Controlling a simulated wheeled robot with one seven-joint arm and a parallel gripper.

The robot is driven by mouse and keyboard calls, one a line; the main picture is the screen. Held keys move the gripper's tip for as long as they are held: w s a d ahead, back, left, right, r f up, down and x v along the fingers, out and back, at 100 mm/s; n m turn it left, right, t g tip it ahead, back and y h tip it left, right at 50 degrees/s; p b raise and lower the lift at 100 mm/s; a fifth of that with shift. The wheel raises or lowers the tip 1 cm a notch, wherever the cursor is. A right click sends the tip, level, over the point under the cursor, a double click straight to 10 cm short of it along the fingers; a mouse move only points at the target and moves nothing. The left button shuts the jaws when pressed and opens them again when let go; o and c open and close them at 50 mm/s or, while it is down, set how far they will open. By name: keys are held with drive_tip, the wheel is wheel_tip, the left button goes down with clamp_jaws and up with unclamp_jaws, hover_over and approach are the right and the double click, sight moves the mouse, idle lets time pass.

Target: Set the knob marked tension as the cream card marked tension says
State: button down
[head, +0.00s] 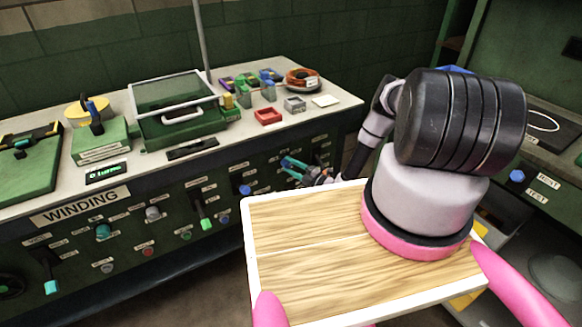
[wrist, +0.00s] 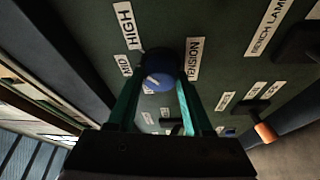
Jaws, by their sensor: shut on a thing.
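The tension knob (wrist: 160,62) is round and blue, on the dark green panel in the wrist view. A label reading TENSION (wrist: 194,59) is at its right, HIGH (wrist: 127,25) at its upper left and MID (wrist: 125,65) at its left. A pale mark shows on the knob's lower left; which setting it points to I cannot tell. My gripper (wrist: 160,90) is shut on the knob, one teal finger at each side. In the head view my gripper (head: 292,165) is at the panel front. A cream card (head: 326,101) lies on the bench; its writing is unreadable.
The panel marked WINDING (head: 86,207) carries several other knobs and levers, including a green lever (head: 205,220). In the wrist view an orange-tipped lever (wrist: 266,131) is at the lower right, below the BENCH LAMP label (wrist: 268,27). Boxes and small trays stand on the bench above.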

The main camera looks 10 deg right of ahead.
drive_tip(key=shift+c, duration=1.5)
unclamp_jaws()
drive_tip(key=v, duration=1)
drive_tip(key=shift+s+d, duration=0.2)
drive_tip(key=shift+s, duration=0.1)
drive_tip(key=shift+f, duration=0.15)
